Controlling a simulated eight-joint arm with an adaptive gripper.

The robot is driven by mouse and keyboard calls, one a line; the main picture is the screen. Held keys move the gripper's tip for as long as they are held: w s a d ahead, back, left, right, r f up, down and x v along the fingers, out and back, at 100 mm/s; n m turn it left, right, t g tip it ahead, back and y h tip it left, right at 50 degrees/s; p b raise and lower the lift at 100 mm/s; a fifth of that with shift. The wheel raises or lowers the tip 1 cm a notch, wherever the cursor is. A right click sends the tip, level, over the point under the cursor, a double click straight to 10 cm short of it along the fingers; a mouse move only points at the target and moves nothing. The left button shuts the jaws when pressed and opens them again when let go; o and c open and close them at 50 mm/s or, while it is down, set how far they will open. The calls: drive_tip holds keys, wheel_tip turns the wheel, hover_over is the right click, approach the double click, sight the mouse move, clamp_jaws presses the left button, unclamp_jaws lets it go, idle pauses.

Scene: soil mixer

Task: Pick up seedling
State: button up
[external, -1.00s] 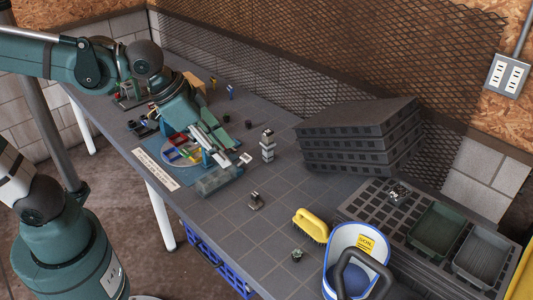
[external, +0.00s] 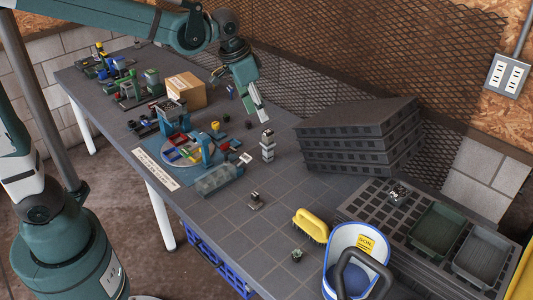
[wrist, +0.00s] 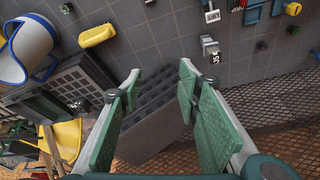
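A small dark block with a greenish top (external: 297,254), perhaps the seedling, sits on the table near its front edge, beside the yellow brush. It also shows at the top left of the wrist view (wrist: 66,8). It is too small to be sure what it is. My gripper (external: 263,120) is above the back of the table, near the small white-and-black tower (external: 268,146), well away from that block. In the wrist view my gripper (wrist: 160,72) has its green-padded fingers spread apart with nothing between them.
A stack of black trays (external: 357,140) stands at the back by the mesh wall. The yellow brush (external: 310,225), a blue-white soil scoop (external: 357,262) and a cell tray (external: 375,207) with green and grey bins are at right. A turntable device (external: 185,150) is at left.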

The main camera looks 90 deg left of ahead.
drive_tip(key=a+f+n+g, duration=0.1)
drive_tip(key=a+f, duration=0.3)
drive_tip(key=a, duration=1.1)
drive_tip(key=n+g+h, duration=0.2)
drive_tip(key=n, duration=0.3)
hover_over(222, 111)
wheel_tip(222, 111, down, 24)
drive_tip(key=shift+w+d+r+p, duration=0.1)
drive_tip(key=shift+p, duration=0.2)
drive_tip(key=shift+s, duration=0.25)
drive_tip(key=shift+f, duration=0.25)
drive_tip(key=shift+f, duration=1.2)
drive_tip(key=shift+f, duration=0.15)
